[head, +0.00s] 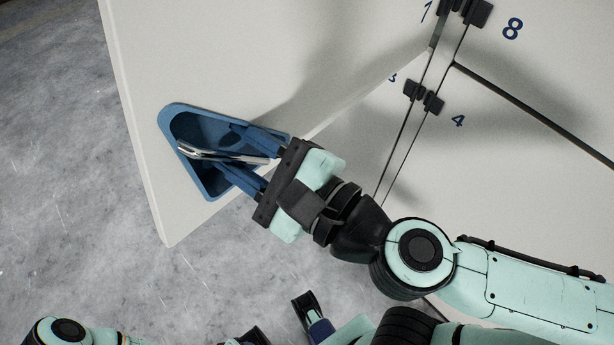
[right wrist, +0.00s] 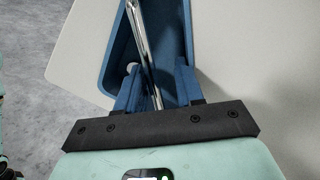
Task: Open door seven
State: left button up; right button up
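A white door panel (head: 130,60) stands swung out from the cabinet over the grey floor. A dark digit by its hinge edge is partly cut off and may be a 7. A blue triangular recess (head: 211,188) in the panel holds a chrome handle bar (head: 200,153); the bar also shows in the right wrist view (right wrist: 145,45). My right gripper (head: 254,160) reaches into the recess with its blue fingers apart, one on each side of the bar. Gaps show beside the bar, so the fingers do not appear closed on it.
Black hinges (head: 424,96) sit along the seam between the doors. Bare grey floor (head: 60,180) lies left of and below the open panel. My right arm crosses in front of the lower doors.

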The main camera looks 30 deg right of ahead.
jog(key=p+v, duration=0.2)
jog(key=v, duration=0.7)
jog(key=shift+s, duration=0.1)
dwell(0.5)
